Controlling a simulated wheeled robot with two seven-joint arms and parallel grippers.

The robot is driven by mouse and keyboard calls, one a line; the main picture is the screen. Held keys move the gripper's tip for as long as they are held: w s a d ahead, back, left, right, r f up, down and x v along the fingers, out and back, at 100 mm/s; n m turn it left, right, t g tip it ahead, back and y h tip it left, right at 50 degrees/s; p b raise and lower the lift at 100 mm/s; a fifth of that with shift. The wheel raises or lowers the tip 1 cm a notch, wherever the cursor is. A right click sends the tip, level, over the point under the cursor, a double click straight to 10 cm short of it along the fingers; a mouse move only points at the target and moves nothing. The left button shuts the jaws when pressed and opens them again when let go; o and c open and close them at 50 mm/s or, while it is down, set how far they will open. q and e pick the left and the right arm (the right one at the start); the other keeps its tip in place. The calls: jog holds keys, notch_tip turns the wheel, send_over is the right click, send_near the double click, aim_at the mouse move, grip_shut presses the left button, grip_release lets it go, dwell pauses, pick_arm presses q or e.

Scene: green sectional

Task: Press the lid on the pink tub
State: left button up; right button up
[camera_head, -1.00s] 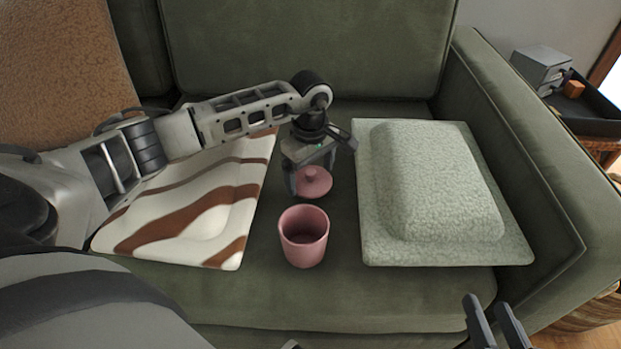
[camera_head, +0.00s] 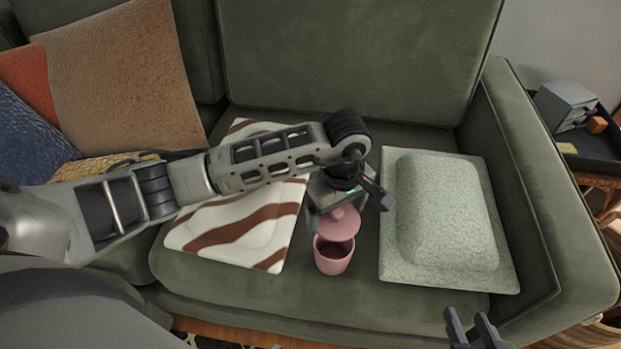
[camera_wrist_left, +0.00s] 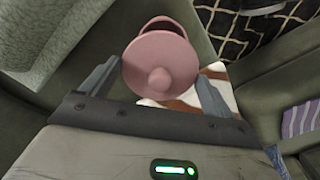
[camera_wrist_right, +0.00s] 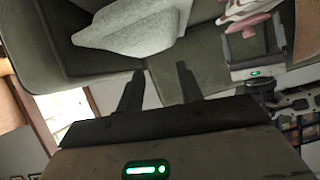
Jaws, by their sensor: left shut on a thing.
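The pink tub (camera_head: 333,258) stands upright on the sofa seat, its dark opening partly visible. The round pink lid (camera_head: 340,222), with a small knob, is in my left gripper (camera_head: 338,212), over the far side of the tub's rim in the head view. In the left wrist view the lid (camera_wrist_left: 160,66) sits between both fingertips, knob toward the camera, and hides much of the tub (camera_wrist_left: 188,14). I cannot tell whether lid and rim touch. My right gripper (camera_head: 472,328) is open and empty at the front right; its fingers are apart in its wrist view (camera_wrist_right: 158,82).
A brown-striped white cushion (camera_head: 240,235) lies left of the tub and a pale green cushion (camera_head: 450,215) lies right of it. The sofa arm (camera_head: 545,200) rises at the right.

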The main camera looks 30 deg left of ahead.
pick_arm(q)
jog(key=shift+s+d+r, duration=0.2)
jog(key=shift+s+d, duration=0.05)
jog(key=shift+s, duration=0.05)
jog(key=shift+f, duration=0.25)
notch_tip(320, 180, down, 2)
jog(key=shift+f+b, duration=0.15)
jog(key=shift+b, duration=0.8)
notch_tip(320, 180, down, 3)
jog(key=shift+r+b, duration=0.1)
jog(key=shift+b, duration=1)
jog(key=shift+a+f+b, duration=0.1)
jog(key=shift+f+b, duration=0.3)
jog(key=shift+f, duration=0.15)
pick_arm(e)
notch_tip(320, 180, down, 8)
jog(key=a+g, duration=0.1)
jog(key=a, duration=0.1)
jog(key=shift+w+r+g+y, duration=0.15)
jog(key=shift+w+g+y, duration=0.15)
jog(key=shift+w+y, duration=0.15)
jog(key=shift+s, duration=0.1)
pick_arm(q)
jog(key=shift+f+b, duration=0.5)
jog(key=shift+b, duration=0.55)
pick_arm(e)
jog(key=shift+f, duration=1.05)
